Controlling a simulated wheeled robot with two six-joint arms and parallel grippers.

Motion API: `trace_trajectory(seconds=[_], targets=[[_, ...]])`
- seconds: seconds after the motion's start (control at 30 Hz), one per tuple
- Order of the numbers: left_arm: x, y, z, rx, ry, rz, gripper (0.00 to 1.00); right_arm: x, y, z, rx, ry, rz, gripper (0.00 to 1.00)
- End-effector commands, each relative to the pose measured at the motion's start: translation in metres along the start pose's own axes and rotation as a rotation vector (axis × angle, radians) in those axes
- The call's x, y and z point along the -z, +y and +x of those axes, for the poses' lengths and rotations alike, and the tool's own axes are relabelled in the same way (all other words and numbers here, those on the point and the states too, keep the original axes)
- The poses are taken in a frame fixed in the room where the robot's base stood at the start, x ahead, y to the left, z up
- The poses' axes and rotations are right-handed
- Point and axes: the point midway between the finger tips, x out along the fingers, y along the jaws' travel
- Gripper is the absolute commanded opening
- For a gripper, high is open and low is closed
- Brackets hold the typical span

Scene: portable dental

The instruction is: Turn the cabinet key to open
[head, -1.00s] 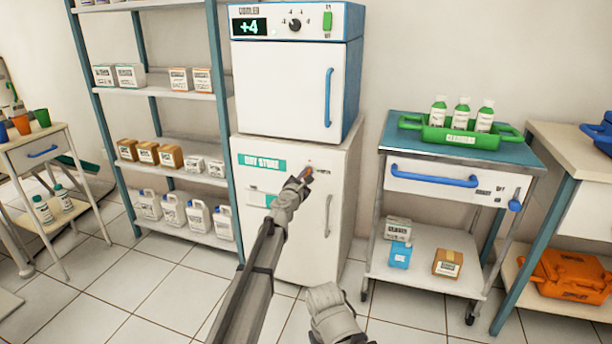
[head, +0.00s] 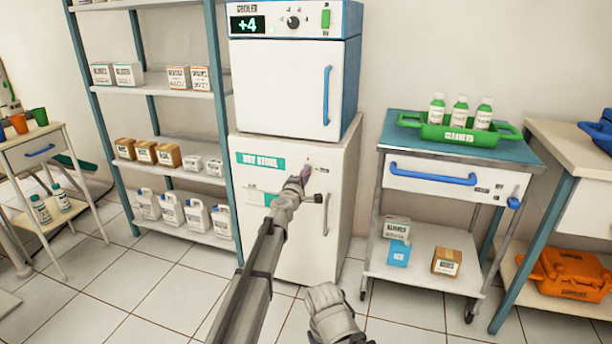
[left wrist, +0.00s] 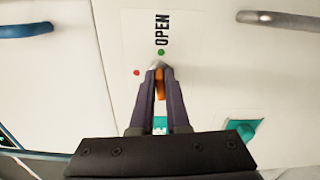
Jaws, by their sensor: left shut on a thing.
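The white cabinet (head: 283,238) with the teal label stands under the small fridge, its door shut. My left gripper (head: 303,180) is at the upper right of its door, at the lock. In the left wrist view the two dark fingers (left wrist: 160,85) are shut on the orange key (left wrist: 160,84), which is in the lock and mostly hidden between them. A green dot (left wrist: 161,52) with the word OPEN lies straight beyond the fingertips. A red dot (left wrist: 137,72) lies to their left. My right wrist shows low in the head view, but its fingers do not.
The cabinet's grey handle (head: 326,214) is right of and below the lock; it also shows in the wrist view (left wrist: 280,20). A trolley (head: 455,160) with a green tray (head: 410,121) stands to the right. A shelf rack (head: 222,110) stands close on the left.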

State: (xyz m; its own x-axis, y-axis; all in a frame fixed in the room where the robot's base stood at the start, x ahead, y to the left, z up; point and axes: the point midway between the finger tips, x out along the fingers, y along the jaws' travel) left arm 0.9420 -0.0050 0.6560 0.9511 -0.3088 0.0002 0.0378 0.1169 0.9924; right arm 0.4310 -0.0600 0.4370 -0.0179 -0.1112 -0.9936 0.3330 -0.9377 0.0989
Motion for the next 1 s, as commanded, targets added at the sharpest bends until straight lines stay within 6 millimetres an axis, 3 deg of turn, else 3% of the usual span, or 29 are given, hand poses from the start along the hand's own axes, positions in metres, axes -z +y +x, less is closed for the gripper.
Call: trace_trajectory(seconds=[0.3,0.87,0.9,1.0], targets=[[-0.0008,-0.0013,-0.0004,0.0,-0.001,0.114,0.0,0.0001,-0.0001,0.0012,0.0,0.0,0.0,0.5],[-0.0009,-0.0015,-0.0004,0.0,-0.001,0.14,0.0,0.0001,-0.0001,0.0013,0.0,0.0,0.0,0.5],[-0.0009,-0.0015,-0.0004,0.0,-0.001,0.14,0.16,0.0001,-0.0001,0.0013,0.0,0.0,0.0,0.5],[-0.0008,-0.0014,-0.0003,0.0,-0.001,0.14,0.27,0.0001,-0.0001,0.0013,0.0,0.0,0.0,0.5]])
